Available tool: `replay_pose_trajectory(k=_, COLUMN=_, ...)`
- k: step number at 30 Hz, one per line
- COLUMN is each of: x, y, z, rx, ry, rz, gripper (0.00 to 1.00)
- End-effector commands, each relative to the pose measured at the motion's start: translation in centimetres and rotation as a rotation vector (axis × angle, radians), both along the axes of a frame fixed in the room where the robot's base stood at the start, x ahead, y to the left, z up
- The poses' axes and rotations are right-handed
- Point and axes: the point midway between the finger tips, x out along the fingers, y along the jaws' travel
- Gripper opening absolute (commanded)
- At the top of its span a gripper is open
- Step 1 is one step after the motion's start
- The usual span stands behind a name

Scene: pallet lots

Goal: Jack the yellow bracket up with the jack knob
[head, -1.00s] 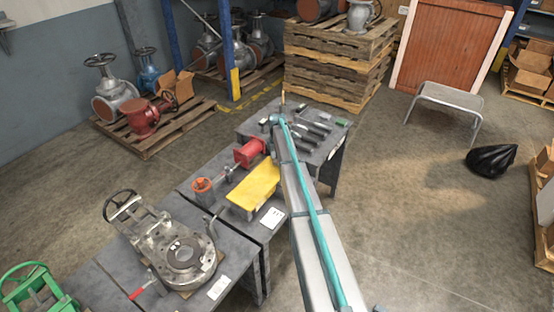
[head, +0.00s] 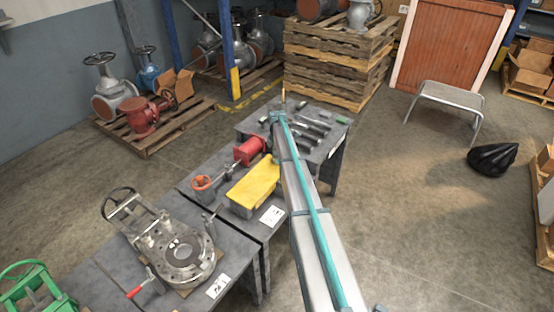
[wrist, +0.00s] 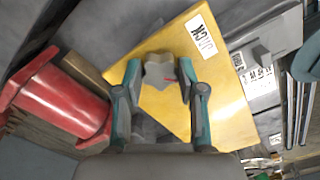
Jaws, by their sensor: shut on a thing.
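The yellow bracket (head: 255,185) lies on the dark bench in the head view, just left of my arm. In the wrist view the yellow bracket (wrist: 222,95) is a broad plate with a white JACK label. The jack knob (wrist: 158,70) is grey and lobed, with a small red mark. My gripper (wrist: 160,76) has one finger on each side of the knob and is shut on it. In the head view my arm hides the gripper and the knob.
A red cylindrical part (head: 249,151) sits close beside the bracket and shows at left in the wrist view (wrist: 62,97). An orange handwheel (head: 202,183) and a grey flanged valve (head: 178,250) stand nearer. Several dark tools (head: 312,128) lie on the far bench.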

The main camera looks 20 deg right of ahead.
Motion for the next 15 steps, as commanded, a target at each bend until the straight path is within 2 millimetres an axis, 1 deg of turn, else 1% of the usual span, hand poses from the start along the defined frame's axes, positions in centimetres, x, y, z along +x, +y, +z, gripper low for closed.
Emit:
replay_pose_trajectory(k=1, x=0.01, y=-0.01, z=-0.29, rx=0.0, ry=-0.001, rz=-0.036, gripper=0.05)
replay_pose_trajectory(k=15, x=-0.05, y=0.01, z=-0.24, rx=0.0, ry=-0.001, rz=-0.473, gripper=0.05)
